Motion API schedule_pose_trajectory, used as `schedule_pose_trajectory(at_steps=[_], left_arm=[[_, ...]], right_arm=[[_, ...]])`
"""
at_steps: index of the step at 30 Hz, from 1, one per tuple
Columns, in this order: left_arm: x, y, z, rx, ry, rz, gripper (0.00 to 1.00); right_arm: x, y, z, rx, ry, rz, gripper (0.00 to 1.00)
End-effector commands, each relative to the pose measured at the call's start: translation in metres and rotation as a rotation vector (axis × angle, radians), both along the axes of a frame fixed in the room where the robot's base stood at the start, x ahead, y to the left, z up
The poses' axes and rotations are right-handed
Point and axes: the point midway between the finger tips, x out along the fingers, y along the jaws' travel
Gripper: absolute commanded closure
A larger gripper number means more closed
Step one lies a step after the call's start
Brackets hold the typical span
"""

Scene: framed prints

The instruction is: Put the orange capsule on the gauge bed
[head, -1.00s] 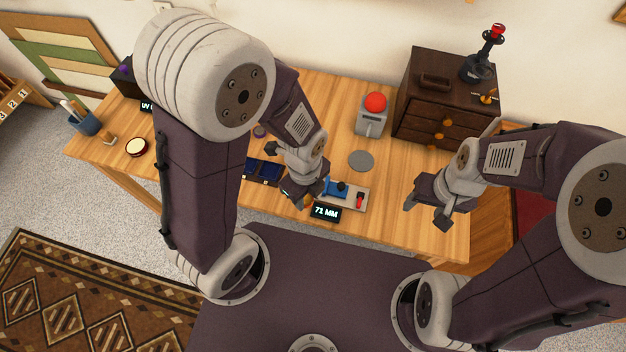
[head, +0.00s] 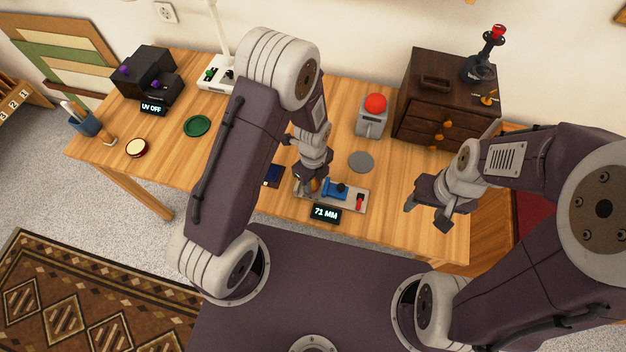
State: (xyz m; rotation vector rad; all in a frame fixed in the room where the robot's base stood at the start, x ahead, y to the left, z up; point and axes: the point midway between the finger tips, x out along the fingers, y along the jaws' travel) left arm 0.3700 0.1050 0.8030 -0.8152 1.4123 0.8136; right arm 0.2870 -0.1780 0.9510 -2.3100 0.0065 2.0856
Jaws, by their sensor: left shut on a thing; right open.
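The gauge is a pale plate (head: 346,204) near the front edge of the table, with a blue part (head: 336,189) and a red part (head: 360,202) on it. A display (head: 326,213) in front of it reads 71 MM. My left gripper (head: 308,190) points down at the left end of the gauge and is shut on the orange capsule (head: 315,184). Only a small orange patch of the capsule shows; the fingers hide the rest. I cannot tell whether it touches the bed. My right gripper (head: 430,214) is open and empty, to the right of the gauge.
A dark blue tray (head: 273,176) lies left of my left gripper, partly hidden by the arm. Behind the gauge are a grey disc (head: 361,161) and a red-button box (head: 372,118). A wooden drawer cabinet (head: 446,97) stands back right. A green dish (head: 197,126) lies left.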

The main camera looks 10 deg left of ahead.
Motion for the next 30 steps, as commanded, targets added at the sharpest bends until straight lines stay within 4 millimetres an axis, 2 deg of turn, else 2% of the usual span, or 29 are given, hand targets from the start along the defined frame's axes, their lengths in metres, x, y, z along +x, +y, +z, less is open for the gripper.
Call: schedule_pose_trajectory(at_steps=[6, 7, 9, 17, 21, 26, 30], left_arm=[[0.000, 0.000, -0.005, 0.001, 0.001, 0.000, 1.00], [0.000, 0.000, -0.004, 0.001, 0.001, 0.000, 0.59], [0.000, 0.000, -0.003, 0.001, 0.001, 0.000, 0.43], [0.000, 0.000, -0.003, 0.001, 0.001, 0.000, 0.43], [0.000, 0.000, 0.005, -0.001, -0.002, 0.000, 0.43], [0.001, 0.000, 0.034, -0.001, -0.004, 0.000, 0.43], [0.001, 0.000, 0.071, -0.001, -0.006, 0.000, 0.43]], right_arm=[[0.000, 0.000, -0.003, 0.000, 0.000, 0.000, 0.43], [0.000, 0.000, -0.003, 0.000, 0.000, 0.000, 0.43], [0.000, 0.000, -0.002, 0.000, 0.000, 0.000, 0.43], [0.000, 0.000, -0.002, 0.000, 0.000, 0.000, 0.43], [0.000, 0.000, 0.001, 0.000, 0.000, 0.000, 0.43], [0.000, 0.000, 0.004, 0.000, 0.000, 0.000, 0.43], [0.000, 0.000, 0.007, 0.000, 0.000, 0.000, 0.43]])
